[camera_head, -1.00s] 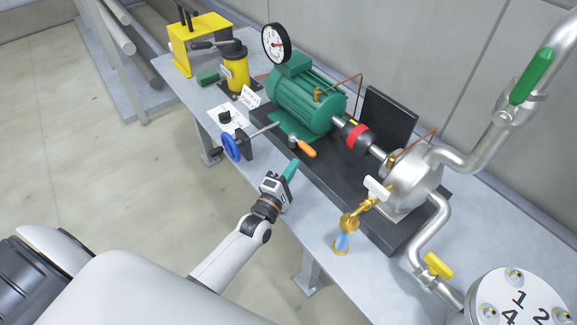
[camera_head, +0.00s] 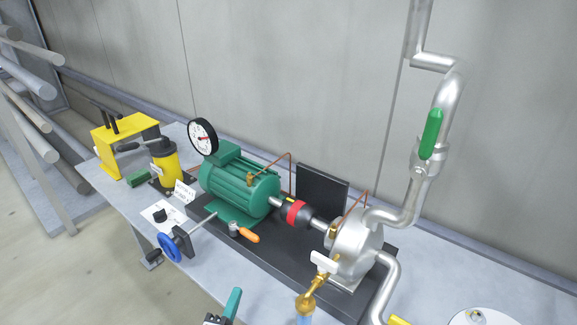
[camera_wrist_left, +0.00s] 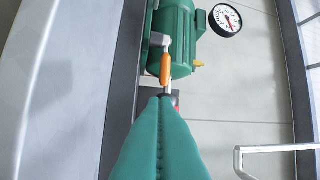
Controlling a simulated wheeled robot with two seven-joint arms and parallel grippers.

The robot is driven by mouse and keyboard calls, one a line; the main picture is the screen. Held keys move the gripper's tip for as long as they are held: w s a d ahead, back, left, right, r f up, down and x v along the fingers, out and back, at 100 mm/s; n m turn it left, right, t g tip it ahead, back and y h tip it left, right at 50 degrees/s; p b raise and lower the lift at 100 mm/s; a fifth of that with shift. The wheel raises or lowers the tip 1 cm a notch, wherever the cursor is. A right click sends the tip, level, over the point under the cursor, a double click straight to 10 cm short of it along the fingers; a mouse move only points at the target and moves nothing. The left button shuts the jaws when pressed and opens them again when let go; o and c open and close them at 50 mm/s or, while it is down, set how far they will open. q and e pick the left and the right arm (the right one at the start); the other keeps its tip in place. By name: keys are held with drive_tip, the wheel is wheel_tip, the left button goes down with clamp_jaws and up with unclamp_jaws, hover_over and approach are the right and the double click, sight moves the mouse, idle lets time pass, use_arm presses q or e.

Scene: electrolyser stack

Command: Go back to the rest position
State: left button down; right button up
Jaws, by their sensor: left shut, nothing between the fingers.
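My left gripper (camera_head: 233,303) shows at the bottom edge of the head view, with its teal fingers pointing up. Most of my left arm is cut off by the head view's bottom edge. My right gripper is not in view.
The bench (camera_head: 120,193) carries a silver pump (camera_head: 353,247), a blue handwheel (camera_head: 169,247), a yellow cylinder (camera_head: 164,163) and a brass valve (camera_head: 312,292). A pipe with a green handle (camera_head: 431,134) rises at right. Open floor (camera_head: 90,285) lies at lower left.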

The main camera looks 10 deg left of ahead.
use_arm(q)
drive_tip(key=shift+d+f+m+g+h, duration=0.1)
drive_tip(key=shift+d+m+g+h, duration=0.25)
drive_tip(key=shift+m, duration=0.45)
drive_tip(key=d+m+g, duration=0.1)
drive_tip(key=m, duration=0.1)
drive_tip(key=s+f+m+g+h, duration=0.1)
drive_tip(key=m+g, duration=0.1)
drive_tip(key=s+d+m+g, duration=0.1)
drive_tip(key=m, duration=0.1)
drive_tip(key=shift+s+d+f+m+g, duration=0.15)
drive_tip(key=shift+d+f+m+g, duration=0.05)
drive_tip(key=shift+d+m+g, duration=0.15)
drive_tip(key=s+a+r+m+g+y, duration=0.1)
drive_tip(key=s+a+m+g+y, duration=0.25)
drive_tip(key=s+m+g, duration=1.1)
drive_tip(key=s+f+n+t+h, duration=0.1)
drive_tip(key=s+f, duration=0.1)
drive_tip(key=f, duration=1.2)
drive_tip(key=s+f+n+t, duration=0.1)
drive_tip(key=s+f+t, duration=0.15)
drive_tip(key=f, duration=1.15)
drive_tip(key=s+a+f+g, duration=0.2)
drive_tip(key=s+a+f, duration=0.1)
drive_tip(key=s+f, duration=1.1)
drive_tip(key=shift+s+m, duration=0.3)
drive_tip(key=shift+s, duration=0.65)
